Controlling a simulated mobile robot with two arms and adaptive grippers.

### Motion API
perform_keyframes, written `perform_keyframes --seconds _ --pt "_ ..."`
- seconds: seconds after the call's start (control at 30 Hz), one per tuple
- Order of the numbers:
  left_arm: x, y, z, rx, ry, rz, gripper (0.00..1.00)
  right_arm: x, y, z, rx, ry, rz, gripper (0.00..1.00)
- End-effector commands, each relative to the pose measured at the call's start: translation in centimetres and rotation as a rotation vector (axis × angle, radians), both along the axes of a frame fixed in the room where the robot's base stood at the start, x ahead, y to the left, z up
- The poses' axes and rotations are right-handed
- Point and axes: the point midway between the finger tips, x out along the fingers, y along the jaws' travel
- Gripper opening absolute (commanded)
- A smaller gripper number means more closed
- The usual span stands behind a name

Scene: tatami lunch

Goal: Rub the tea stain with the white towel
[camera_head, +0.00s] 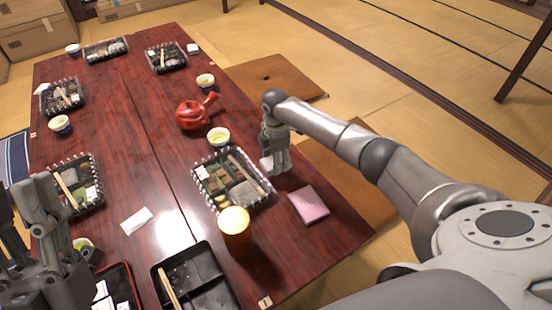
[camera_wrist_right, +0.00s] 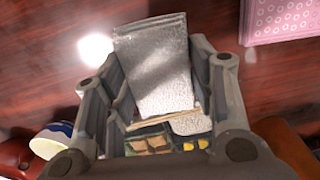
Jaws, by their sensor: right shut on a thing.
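My right gripper (camera_head: 275,163) is over the table's right side, beside a bento tray. In the right wrist view it is shut on the white towel (camera_wrist_right: 155,62), a pale, textured, folded rectangle that sticks out past the fingers. In the head view I cannot separate the towel from the fingers. My left gripper (camera_head: 40,225) is at the lower left edge, and its opening is unclear. I cannot make out a tea stain in either view.
The bento tray (camera_head: 263,191) lies under and left of my right gripper. A pink cloth (camera_head: 308,204), an amber cup (camera_head: 235,238), a white-rimmed tea bowl (camera_head: 218,139) and a red teapot (camera_head: 189,116) are near. A white flat piece (camera_head: 137,221) lies left; table between is partly clear.

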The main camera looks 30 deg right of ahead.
Motion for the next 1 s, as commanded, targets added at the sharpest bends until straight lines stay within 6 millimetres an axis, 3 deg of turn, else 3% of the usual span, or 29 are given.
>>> perform_keyframes --seconds 0.47,1.0 --pt "3.3 -0.5 -2.4 0.068 0.224 0.013 0.40 -0.1 0.3 0.9 0.000 -0.001 -0.001 0.32" --pt "6.1 -0.7 -6.4 0.143 0.486 0.026 0.40 -0.2 0.6 1.8 0.000 -0.001 -0.003 0.32"
